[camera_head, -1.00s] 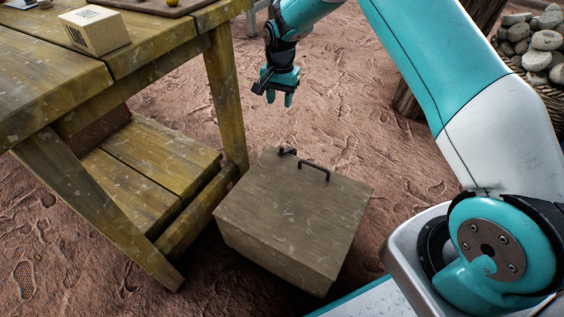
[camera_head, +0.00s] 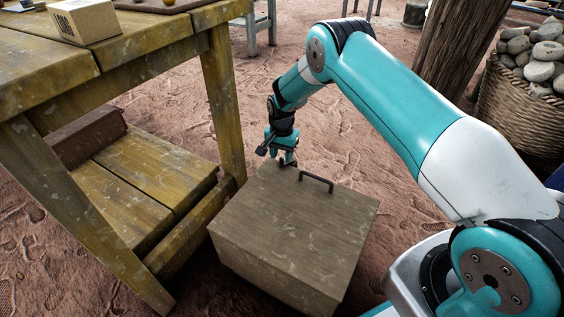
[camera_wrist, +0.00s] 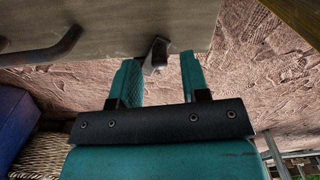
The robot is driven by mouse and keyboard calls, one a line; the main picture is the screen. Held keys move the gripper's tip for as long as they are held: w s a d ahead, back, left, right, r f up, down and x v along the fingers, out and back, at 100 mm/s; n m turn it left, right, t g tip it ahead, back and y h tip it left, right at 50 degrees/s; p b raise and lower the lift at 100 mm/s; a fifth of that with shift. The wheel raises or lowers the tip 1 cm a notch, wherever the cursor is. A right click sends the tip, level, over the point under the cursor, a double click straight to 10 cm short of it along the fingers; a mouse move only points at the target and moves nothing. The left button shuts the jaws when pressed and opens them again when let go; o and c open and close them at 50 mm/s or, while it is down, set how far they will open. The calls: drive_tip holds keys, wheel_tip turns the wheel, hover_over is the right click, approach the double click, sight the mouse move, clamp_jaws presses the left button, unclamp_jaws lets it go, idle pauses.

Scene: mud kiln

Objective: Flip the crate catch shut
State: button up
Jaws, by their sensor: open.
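The crate (camera_head: 290,235) is a closed wooden box on the ground beside the workbench, with a dark bar handle (camera_head: 317,180) on its lid. In the wrist view the crate (camera_wrist: 110,22) fills the top, with the handle (camera_wrist: 45,50) at the left. The small metal catch (camera_wrist: 156,55) sticks out at the crate's edge. My gripper (camera_wrist: 160,75) is open, with one teal finger on each side of the catch; I cannot tell whether either finger touches it. In the head view my gripper (camera_head: 287,160) is at the crate's far edge and hides the catch.
The wooden workbench (camera_head: 150,50) stands close on the left, with a cardboard box (camera_head: 85,22) on top. Its leg (camera_head: 222,105) is near my gripper. A wicker basket of stones (camera_head: 518,115) and a wooden post (camera_head: 455,45) stand at the right. Bare ground lies behind the crate.

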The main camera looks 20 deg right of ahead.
drive_tip(key=shift+f, duration=0.85)
drive_tip(key=shift+c, duration=0.4)
clamp_jaws()
drive_tip(key=shift+s, duration=0.1)
drive_tip(key=shift+s+d+r+n+p, duration=0.1)
drive_tip(key=shift+s+n+p, duration=0.1)
drive_tip(key=shift+n+p, duration=0.35)
drive_tip(key=shift+s+n+p, duration=0.15)
drive_tip(key=shift+n+p, duration=0.1)
drive_tip(key=shift+n, duration=0.5)
drive_tip(key=shift+s+d+n+p, duration=0.15)
drive_tip(key=shift+s+n+p, duration=0.15)
drive_tip(key=shift+n, duration=0.5)
drive_tip(key=shift+s+d+n+p, duration=0.15)
drive_tip(key=shift+n+p, duration=0.25)
drive_tip(key=shift+n, duration=0.4)
